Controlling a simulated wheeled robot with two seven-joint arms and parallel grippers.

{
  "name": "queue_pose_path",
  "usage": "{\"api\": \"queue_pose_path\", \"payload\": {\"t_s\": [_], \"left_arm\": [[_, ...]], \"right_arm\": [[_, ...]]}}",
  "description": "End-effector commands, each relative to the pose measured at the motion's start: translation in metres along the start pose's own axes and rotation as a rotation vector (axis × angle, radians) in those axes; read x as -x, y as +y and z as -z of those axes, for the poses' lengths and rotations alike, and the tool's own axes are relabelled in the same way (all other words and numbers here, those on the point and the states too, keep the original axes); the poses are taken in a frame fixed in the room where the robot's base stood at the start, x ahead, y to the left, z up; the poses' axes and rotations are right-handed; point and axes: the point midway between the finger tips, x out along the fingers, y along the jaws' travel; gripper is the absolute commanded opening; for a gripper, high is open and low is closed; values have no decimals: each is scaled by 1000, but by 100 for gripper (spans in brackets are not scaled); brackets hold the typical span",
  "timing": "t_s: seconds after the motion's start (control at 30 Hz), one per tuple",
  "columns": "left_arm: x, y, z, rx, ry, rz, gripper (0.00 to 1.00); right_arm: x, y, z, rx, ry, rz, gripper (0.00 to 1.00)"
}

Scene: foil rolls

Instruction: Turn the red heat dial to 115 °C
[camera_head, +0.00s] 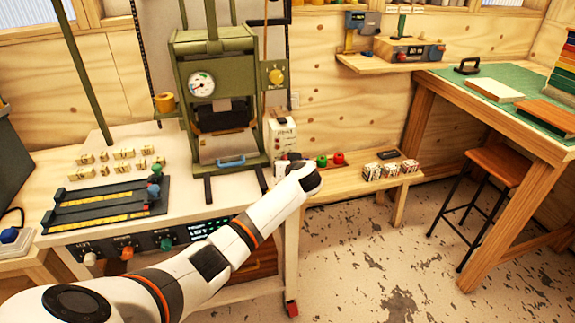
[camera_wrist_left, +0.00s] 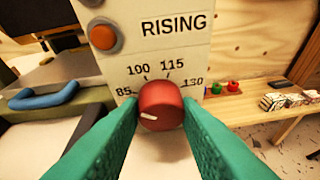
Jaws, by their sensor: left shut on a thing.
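The red heat dial (camera_wrist_left: 163,103) sits on the front of a pale control box, under printed marks 85, 100, 115 and 130. Its white pointer line is on the left side of the knob, on the 85 side and away from 115. My left gripper (camera_wrist_left: 160,112) is shut on the dial, with a green finger on each side of it. In the head view my left arm reaches to the control box (camera_head: 281,136) beside the green press; the dial is hidden there behind my wrist. My right gripper is not in view.
An orange button (camera_wrist_left: 103,37) and the word RISING are above the dial. A blue handle (camera_wrist_left: 42,97) of the press (camera_head: 215,60) is at left. A low bench (camera_head: 350,190) with red and green knobs and small boxes is at right. Floor in front is clear.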

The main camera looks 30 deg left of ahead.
Motion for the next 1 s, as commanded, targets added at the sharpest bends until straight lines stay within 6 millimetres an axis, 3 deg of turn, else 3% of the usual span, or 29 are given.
{"api": "queue_pose_path", "payload": {"t_s": [0.47,1.0], "left_arm": [[0,-5,1,-414,34,-184,7],[-2,-8,3,-871,68,-389,7]], "right_arm": [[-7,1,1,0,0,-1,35],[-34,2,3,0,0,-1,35]]}}
